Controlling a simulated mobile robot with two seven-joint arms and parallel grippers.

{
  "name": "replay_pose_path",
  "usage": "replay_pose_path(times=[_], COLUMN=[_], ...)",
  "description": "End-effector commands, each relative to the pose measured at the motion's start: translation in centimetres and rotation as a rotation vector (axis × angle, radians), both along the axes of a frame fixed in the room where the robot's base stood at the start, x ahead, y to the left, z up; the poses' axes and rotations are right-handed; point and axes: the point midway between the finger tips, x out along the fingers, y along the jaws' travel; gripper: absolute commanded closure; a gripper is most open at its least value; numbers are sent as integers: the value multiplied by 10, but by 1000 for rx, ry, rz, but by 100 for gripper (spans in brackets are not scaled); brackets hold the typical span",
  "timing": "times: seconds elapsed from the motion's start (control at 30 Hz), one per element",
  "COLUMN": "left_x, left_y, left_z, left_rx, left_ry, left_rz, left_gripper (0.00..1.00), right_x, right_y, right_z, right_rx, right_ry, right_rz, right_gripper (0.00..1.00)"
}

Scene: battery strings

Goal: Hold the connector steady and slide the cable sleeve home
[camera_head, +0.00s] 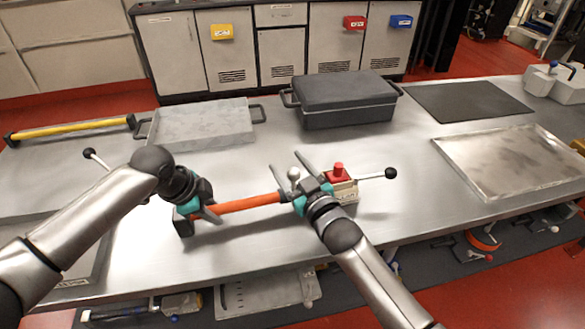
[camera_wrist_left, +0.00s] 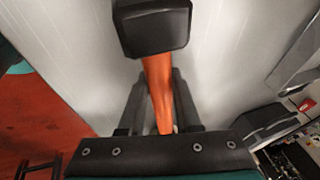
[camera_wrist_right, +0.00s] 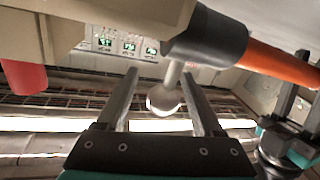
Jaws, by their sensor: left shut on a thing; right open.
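An orange cable (camera_head: 245,203) runs across the table between my two grippers. My left gripper (camera_head: 208,211) is shut on the cable near its left end, where a black block (camera_wrist_left: 152,30) sits. The cable's other end enters a dark sleeve (camera_wrist_right: 208,38) beside a beige box (camera_head: 343,192) with a red knob (camera_head: 338,171). A pale ball-ended lever (camera_wrist_right: 165,97) comes off the sleeve. My right gripper (camera_wrist_right: 165,82) is open, its fingers on either side of this ball, with gaps visible. My right gripper partly hides the sleeve in the head view.
A black-knobbed lever (camera_head: 385,173) sticks out right of the box. Behind stand a grey tray (camera_head: 200,123) and a dark lidded case (camera_head: 345,100). A shallow metal tray (camera_head: 510,160) and black mat (camera_head: 465,101) lie right. The table's front edge is close.

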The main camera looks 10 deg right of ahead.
Motion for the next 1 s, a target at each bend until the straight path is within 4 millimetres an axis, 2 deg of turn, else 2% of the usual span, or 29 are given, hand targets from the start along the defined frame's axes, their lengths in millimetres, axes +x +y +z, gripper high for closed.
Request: replay_pose_path(times=[0.03,0.23,0.7,1.0], left_x=[-5,-5,-5,-5], left_y=[4,4,4,4], left_z=[-9,-9,-9,-9], left_rx=[15,15,14,14], left_ry=[19,19,19,19], left_rz=[1,1,0,0], left_gripper=[100,100,100,100], right_x=[-1,-18,-92,-115], right_y=[0,-5,-24,-31], right_z=[-1,-1,-1,0], right_rx=[0,0,0,0], right_ry=[0,1,2,0], right_rz=[1,0,0,-1], right_gripper=[31,31,31,31])
